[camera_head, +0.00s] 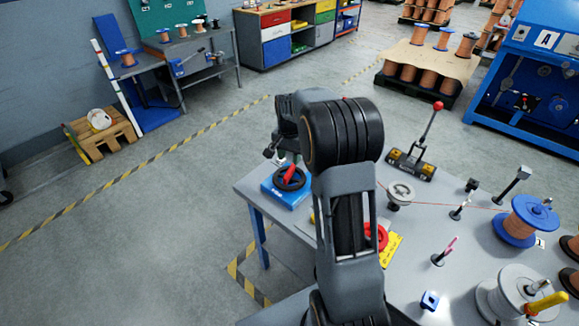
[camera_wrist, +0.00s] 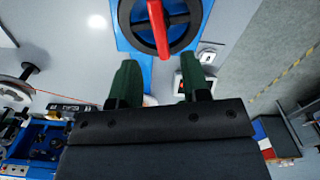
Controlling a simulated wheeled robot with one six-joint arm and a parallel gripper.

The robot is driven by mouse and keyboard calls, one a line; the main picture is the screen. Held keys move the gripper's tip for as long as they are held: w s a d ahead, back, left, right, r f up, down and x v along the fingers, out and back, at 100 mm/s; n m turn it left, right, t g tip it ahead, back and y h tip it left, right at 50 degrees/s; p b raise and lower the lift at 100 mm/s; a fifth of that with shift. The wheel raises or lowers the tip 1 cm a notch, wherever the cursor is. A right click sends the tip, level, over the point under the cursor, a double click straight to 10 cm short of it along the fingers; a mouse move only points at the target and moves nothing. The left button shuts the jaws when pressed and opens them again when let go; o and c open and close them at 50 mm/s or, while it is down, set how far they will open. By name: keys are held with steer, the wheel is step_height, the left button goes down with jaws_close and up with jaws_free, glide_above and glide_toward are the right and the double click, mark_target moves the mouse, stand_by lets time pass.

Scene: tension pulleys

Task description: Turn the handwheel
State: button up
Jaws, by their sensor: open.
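The handwheel (camera_head: 291,183) is a black wheel with a red bar across it, on a blue base (camera_head: 273,195) at the table's left corner. In the wrist view, the wheel's red bar (camera_wrist: 159,24) is at the top centre, and the far part of the wheel is cut off by the picture edge. My gripper (camera_wrist: 159,82) is open and empty. Its two dark green fingers point toward the wheel, one to each side of the red bar's line. They appear short of the rim; I cannot tell the exact gap. In the head view my arm hides part of the gripper.
The grey table (camera_head: 452,213) also bears a grey pulley (camera_head: 400,193), a red-knobbed lever (camera_head: 431,125), a blue spool (camera_head: 517,224) and a white spool (camera_head: 510,299). A red wheel (camera_head: 383,236) is partly hidden by my arm. Floor left of the table is clear.

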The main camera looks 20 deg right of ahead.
mark_target(289, 171)
step_height(289, 171, up, 6)
steer(key=shift+r, duration=0.2)
stand_by(0.4)
